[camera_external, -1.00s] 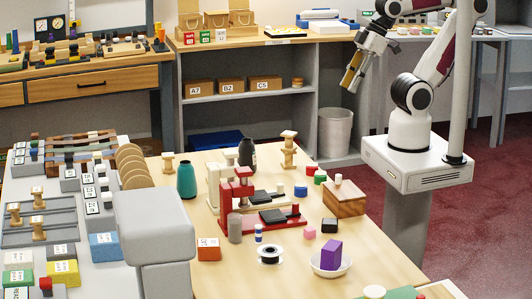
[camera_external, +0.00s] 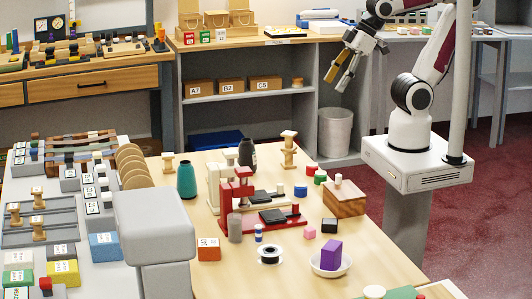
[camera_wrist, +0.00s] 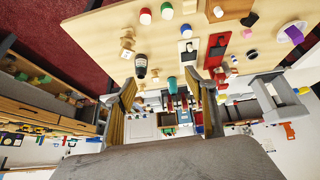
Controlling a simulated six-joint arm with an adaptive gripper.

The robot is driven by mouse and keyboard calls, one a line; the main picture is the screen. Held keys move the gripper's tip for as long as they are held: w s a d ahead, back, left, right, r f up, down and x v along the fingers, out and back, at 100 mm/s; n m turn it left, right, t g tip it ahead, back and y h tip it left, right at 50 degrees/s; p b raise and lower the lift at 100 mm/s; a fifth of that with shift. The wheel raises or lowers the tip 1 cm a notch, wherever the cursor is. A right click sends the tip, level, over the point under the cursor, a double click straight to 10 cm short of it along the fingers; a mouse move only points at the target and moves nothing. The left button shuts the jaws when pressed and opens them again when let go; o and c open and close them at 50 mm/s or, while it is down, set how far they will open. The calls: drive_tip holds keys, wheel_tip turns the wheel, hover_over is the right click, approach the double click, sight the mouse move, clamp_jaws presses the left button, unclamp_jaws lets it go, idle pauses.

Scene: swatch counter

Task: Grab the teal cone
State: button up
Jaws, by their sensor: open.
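The teal cone (camera_external: 186,181) stands upright on the wooden table, left of the red stand and in front of a wooden spool. It also shows in the wrist view (camera_wrist: 172,85), between the two fingers in the picture but well beyond them. My gripper (camera_external: 336,82) is high up at the back right, far from the cone, in front of the grey shelf. Its yellowish fingers are spread apart and empty; they also show in the wrist view (camera_wrist: 160,85).
A dark cone (camera_external: 247,153) stands right of and behind the teal one. A red stand (camera_external: 238,198), a wooden box (camera_external: 344,199) and a white bowl (camera_external: 330,265) with a purple block lie to the right. A grey block (camera_external: 153,225) stands in front on the left.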

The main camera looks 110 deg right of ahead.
drive_tip(key=w+d+f+n+t, duration=0.1)
drive_tip(key=w+d+f+t, duration=0.15)
drive_tip(key=w, duration=1.05)
drive_tip(key=w+d+f+t, duration=0.1)
drive_tip(key=w+d+f, duration=0.15)
drive_tip(key=w, duration=1.15)
drive_tip(key=w+f+n+t+y, duration=0.1)
drive_tip(key=w+f+n+t, duration=0.1)
drive_tip(key=w+f, duration=0.5)
drive_tip(key=t+y, duration=0.1)
drive_tip(key=y, duration=0.3)
approach(186, 180)
drive_tip(key=shift+w+d+f+n, duration=0.35)
drive_tip(key=shift+w+d+n, duration=0.05)
drive_tip(key=shift+w+d, duration=0.3)
drive_tip(key=shift+x, duration=1.25)
